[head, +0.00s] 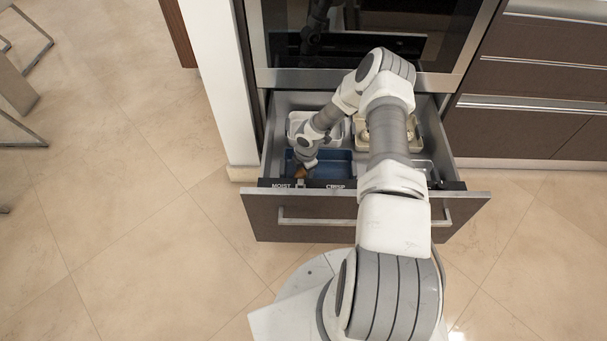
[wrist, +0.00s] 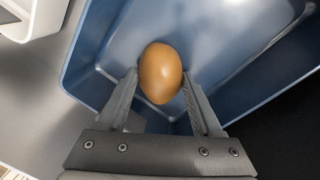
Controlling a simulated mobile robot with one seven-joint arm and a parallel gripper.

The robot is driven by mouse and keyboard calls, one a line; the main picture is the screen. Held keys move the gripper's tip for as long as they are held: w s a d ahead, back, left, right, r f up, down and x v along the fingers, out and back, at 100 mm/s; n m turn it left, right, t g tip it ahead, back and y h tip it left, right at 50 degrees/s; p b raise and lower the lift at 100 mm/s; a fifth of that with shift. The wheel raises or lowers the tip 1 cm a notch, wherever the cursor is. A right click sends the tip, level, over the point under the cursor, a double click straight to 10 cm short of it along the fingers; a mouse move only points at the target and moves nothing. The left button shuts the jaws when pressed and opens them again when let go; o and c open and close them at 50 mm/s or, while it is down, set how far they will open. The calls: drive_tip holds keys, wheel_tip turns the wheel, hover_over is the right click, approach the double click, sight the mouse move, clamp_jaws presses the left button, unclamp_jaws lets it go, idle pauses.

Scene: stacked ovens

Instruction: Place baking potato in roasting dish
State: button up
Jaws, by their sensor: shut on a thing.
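The baking potato (wrist: 161,72) is smooth, brown and egg-shaped. In the wrist view it sits between the two fingertips of my gripper (wrist: 159,88), which is shut on it. A blue rectangular dish (wrist: 222,32), which looks like the roasting dish, lies below and behind the potato in that view. In the head view the blue dish (head: 335,164) is in the open drawer, and my gripper (head: 302,170) is over its left end. Only a small brown bit of the potato shows there. I cannot tell whether the potato touches the dish floor.
The open drawer (head: 365,201) has labels reading MOIST and CRISP along its front. A white dish (head: 298,122) stands behind the blue one, and a beige tray (head: 408,145) with items stands to the right. The oven (head: 345,79) is above. My arm hides part of the drawer.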

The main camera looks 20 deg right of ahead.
drive_tip(key=shift+r, duration=0.1)
drive_tip(key=shift+f, duration=0.25)
drive_tip(key=o, duration=1.5)
drive_tip(key=shift+r, duration=0.1)
